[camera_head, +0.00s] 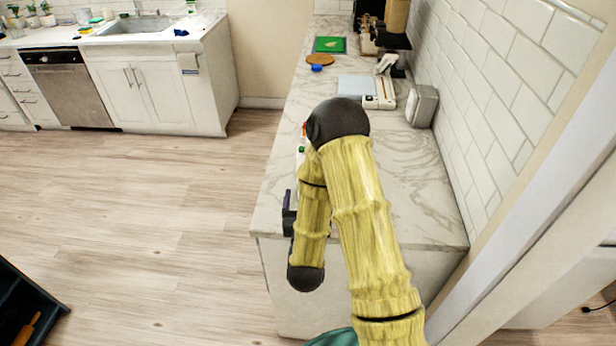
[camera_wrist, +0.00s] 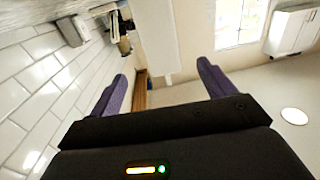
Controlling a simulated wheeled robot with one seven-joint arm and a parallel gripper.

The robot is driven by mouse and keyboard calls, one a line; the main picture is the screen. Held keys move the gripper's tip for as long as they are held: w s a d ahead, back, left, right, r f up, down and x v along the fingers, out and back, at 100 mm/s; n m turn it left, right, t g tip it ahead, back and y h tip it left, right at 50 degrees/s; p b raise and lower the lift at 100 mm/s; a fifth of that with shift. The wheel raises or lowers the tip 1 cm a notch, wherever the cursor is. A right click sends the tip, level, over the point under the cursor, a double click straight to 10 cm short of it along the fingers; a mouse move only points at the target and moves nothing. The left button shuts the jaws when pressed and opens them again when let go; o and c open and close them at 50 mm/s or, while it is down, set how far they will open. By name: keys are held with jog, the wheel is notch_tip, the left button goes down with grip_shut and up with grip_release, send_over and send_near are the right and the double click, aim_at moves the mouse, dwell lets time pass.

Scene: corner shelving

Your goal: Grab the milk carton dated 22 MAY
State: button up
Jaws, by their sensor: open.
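Small white shapes with red and green spots (camera_head: 301,142) peek out at the left edge of my arm, over the counter in the head view. They may be cartons, but my arm hides most of them and no date can be read. My gripper (camera_head: 288,212) is at the counter's left edge in the head view, partly hidden by my forearm. In the wrist view its two purple fingers (camera_wrist: 161,72) are wide apart with nothing held between them. No carton can be made out in the wrist view.
The marble counter (camera_head: 420,205) runs along the tiled wall (camera_head: 500,80). A grey box-like item (camera_head: 422,106), a pale board (camera_head: 357,86), a round brown board (camera_head: 320,59) and a green board (camera_head: 329,45) lie farther back.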

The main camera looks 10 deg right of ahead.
jog(key=p+x, duration=0.3)
jog(key=x, duration=0.6)
jog(key=shift+w, duration=0.3)
jog(key=p+x, duration=0.3)
jog(key=x, duration=0.2)
jog(key=shift+w, duration=0.1)
jog(key=shift+r, duration=0.1)
jog(key=c, duration=1.6)
